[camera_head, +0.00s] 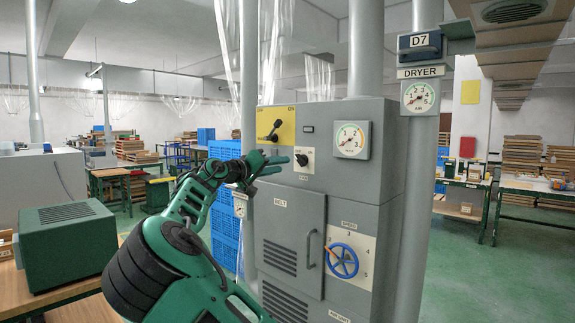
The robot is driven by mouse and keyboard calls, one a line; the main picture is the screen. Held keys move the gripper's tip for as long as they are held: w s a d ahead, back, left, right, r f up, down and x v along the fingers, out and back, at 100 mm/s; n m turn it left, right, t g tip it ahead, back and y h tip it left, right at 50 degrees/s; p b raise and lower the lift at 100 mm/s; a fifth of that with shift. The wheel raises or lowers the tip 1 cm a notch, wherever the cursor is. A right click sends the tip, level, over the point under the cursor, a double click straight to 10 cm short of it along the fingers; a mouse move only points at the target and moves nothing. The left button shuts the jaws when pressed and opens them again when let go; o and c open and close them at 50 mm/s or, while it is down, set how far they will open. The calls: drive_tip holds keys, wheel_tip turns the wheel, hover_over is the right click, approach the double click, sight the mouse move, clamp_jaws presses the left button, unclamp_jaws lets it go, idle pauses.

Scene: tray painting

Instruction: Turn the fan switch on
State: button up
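The fan switch (302,159) is a small black knob on a white plate on the front of the grey cabinet (385,150). A small label under it appears to read FAN. Its exact setting is too small to tell. My gripper (284,165) is just left of the switch plate, at about the same height. Its two fingers look parted with nothing between them. I cannot tell whether a fingertip touches the plate.
A yellow panel (289,122) with a black lever (274,128) is just above my gripper. A round gauge (350,139) is to the right. Below are a handled door (290,240) and a blue handwheel (342,261). A green box (64,245) stands at left.

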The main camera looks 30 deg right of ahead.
sight(298, 162)
drive_tip(key=x, duration=0.7)
drive_tip(key=w+x, duration=0.1)
drive_tip(key=x, duration=0.3)
drive_tip(key=shift+s+a, duration=0.1)
drive_tip(key=shift+a, duration=0.1)
drive_tip(key=shift+c, duration=0.7)
clamp_jaws()
